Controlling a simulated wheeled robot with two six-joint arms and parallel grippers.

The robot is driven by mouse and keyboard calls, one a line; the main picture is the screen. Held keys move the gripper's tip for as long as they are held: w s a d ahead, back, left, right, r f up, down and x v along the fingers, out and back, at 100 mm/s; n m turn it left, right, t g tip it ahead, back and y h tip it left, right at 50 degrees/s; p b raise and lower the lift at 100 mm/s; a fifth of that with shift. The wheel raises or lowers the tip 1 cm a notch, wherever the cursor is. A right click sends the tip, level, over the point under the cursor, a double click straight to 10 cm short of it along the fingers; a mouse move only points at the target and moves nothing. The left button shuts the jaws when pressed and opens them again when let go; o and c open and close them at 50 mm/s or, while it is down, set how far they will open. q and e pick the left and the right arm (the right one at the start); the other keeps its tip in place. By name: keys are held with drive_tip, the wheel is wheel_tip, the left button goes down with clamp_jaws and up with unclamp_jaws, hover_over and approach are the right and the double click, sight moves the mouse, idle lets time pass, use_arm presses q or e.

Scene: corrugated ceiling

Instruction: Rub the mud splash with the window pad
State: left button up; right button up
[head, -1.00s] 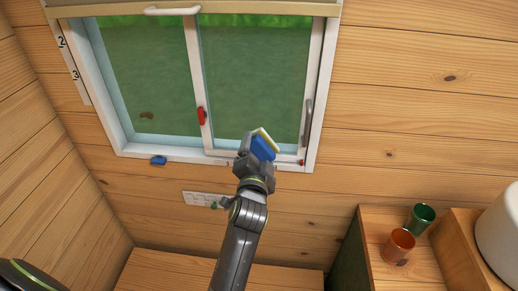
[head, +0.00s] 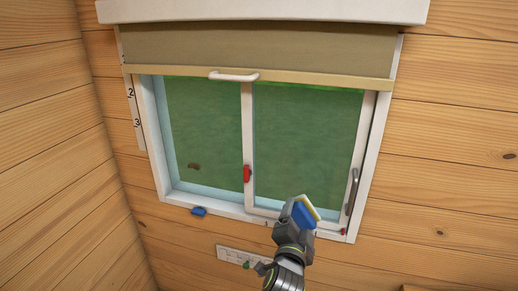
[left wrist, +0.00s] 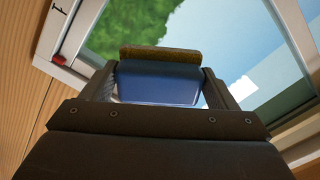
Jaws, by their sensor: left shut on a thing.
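The window pad (head: 303,214) is a blue block with a pale yellow layer. My left gripper (head: 297,216) is shut on it in front of the right pane's lower edge. In the left wrist view the pad (left wrist: 158,84) sits between both fingers, its layer at the far side looking dark yellow-brown. The mud splash (head: 194,166) is a small brown spot low on the left pane, to the left of the pad and apart from it. The mud splash does not show in the left wrist view. My right gripper is not in view.
The window has a red handle (head: 247,173) on its middle bar and a grey handle (head: 352,191) at right. A blue piece (head: 199,211) sits on the lower frame. A blind (head: 250,50) covers the top. A socket strip (head: 235,256) is on the wall below.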

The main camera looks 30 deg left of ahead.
use_arm(q)
drive_tip(key=shift+n, duration=0.4)
drive_tip(key=w+b, duration=0.4)
drive_tip(key=w, duration=0.4)
drive_tip(key=shift+w+d+r, duration=0.1)
drive_tip(key=shift+s+f+b, duration=0.2)
drive_tip(key=shift+s+b, duration=0.3)
drive_tip(key=shift+b, duration=0.1)
drive_tip(key=shift+m+h, duration=0.4)
drive_tip(key=shift+h, duration=0.4)
drive_tip(key=s+b, duration=0.1)
drive_tip(key=s, duration=0.1)
drive_tip(key=s+b, duration=0.1)
drive_tip(key=s, duration=0.1)
drive_tip(key=s+f+b, duration=0.1)
drive_tip(key=s+b, duration=0.1)
drive_tip(key=shift+a, duration=0.2)
drive_tip(key=s+d+m+h+b, duration=0.1)
drive_tip(key=s+m+h+b, duration=0.1)
drive_tip(key=s, duration=0.6)
drive_tip(key=shift+s+d+r+h+b, duration=0.2)
drive_tip(key=shift+h+b, duration=0.4)
drive_tip(key=shift+b, duration=0.2)
